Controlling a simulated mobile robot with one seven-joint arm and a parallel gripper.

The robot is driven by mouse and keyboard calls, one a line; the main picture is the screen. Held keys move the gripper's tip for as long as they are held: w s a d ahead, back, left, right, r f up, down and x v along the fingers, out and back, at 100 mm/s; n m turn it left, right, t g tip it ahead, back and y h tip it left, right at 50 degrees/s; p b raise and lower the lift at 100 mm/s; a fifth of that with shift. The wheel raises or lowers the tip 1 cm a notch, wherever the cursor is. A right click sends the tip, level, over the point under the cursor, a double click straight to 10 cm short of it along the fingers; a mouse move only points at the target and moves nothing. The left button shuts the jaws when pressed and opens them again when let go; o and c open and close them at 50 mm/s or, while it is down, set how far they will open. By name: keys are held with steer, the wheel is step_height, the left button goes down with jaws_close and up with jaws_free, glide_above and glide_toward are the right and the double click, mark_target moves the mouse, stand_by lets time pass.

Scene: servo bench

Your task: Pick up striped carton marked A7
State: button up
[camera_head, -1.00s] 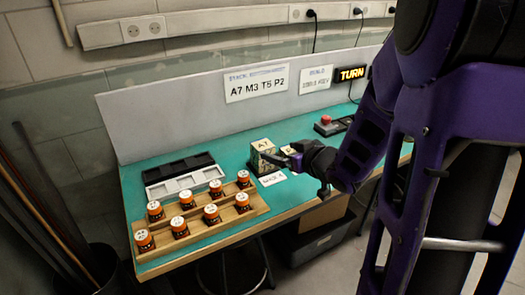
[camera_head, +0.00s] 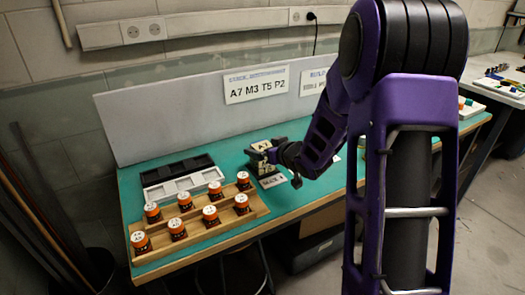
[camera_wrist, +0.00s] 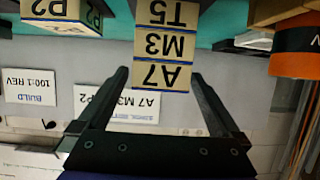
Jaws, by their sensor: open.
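The striped carton marked A7 (camera_wrist: 160,76) is light with dark edge bands. The wrist view is upside down, and A7 tops a stack above cartons marked M3 (camera_wrist: 165,45) and T5 (camera_wrist: 168,14). In the head view the A7 carton (camera_head: 261,146) is partly covered by my gripper (camera_head: 272,152), which is at the right side of the stack. In the wrist view my gripper (camera_wrist: 160,74) is open, with one finger on each side of the A7 carton and visible gaps. The stack's lower part is partly hidden in the head view.
A P2 carton (camera_wrist: 62,10) stands beside the stack in the wrist view. Wooden racks (camera_head: 200,232) with several orange jars, a white tray (camera_head: 180,184) and a black tray (camera_head: 178,169) lie left on the green bench (camera_head: 226,156). A wall panel (camera_head: 165,115) stands behind.

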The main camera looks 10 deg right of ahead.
steer(key=c, duration=1.4)
steer(key=shift+r, duration=0.15)
